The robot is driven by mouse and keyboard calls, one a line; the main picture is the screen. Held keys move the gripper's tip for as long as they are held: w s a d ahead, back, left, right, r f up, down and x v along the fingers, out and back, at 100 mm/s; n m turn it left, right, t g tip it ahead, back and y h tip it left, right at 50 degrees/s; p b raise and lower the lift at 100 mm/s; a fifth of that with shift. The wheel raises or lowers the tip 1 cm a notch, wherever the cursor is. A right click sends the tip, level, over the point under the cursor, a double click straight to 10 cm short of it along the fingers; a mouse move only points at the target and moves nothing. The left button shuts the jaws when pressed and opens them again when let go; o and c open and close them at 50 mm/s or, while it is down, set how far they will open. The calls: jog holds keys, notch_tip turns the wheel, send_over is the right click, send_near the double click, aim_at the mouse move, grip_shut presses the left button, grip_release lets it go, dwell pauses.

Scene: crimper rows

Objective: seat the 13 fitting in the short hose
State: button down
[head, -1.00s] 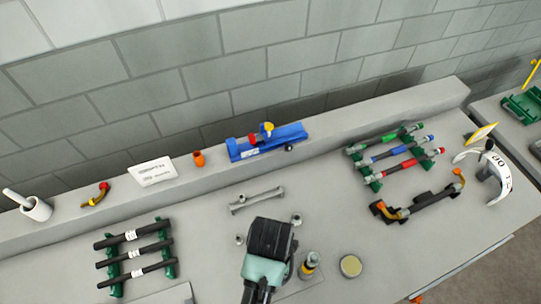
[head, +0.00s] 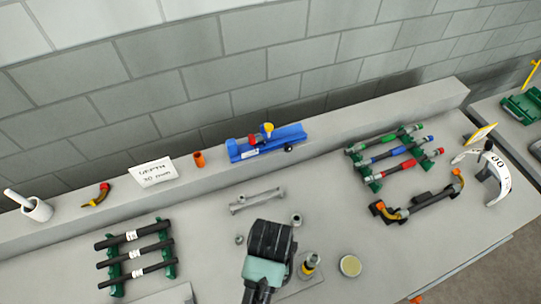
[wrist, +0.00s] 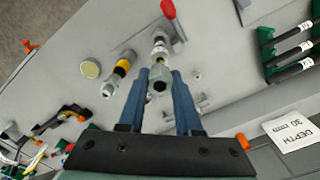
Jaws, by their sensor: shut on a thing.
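My gripper (wrist: 163,82) is shut on a metal fitting (wrist: 160,78) with a hex end and a narrow yellow band, seen between the blue fingers in the wrist view. No size mark can be read on it. In the head view my gripper (head: 268,240) hangs over the middle of the bench and hides the fitting. A second yellow-banded fitting (head: 310,263) stands to its right, apart from it; it also shows in the wrist view (wrist: 122,68). Black hoses with white labels lie on a green rack at the left, the lowest hose (head: 136,273) among them; which is the short one is unclear.
A blue clamp tool (head: 280,141), an orange cup (head: 199,159) and a "DEPTH 30 mm" card (head: 152,172) stand on the back ledge. A metal double-ended bar (head: 257,201) lies behind my gripper. A round tin (head: 350,266) is to the right. Coloured hoses (head: 400,155) fill another rack.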

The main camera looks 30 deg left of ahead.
jog(key=shift+f+b, duration=1.05)
jog(key=shift+f, duration=1)
jog(key=c, duration=0.5)
grip_release()
jog(key=shift+r, duration=0.1)
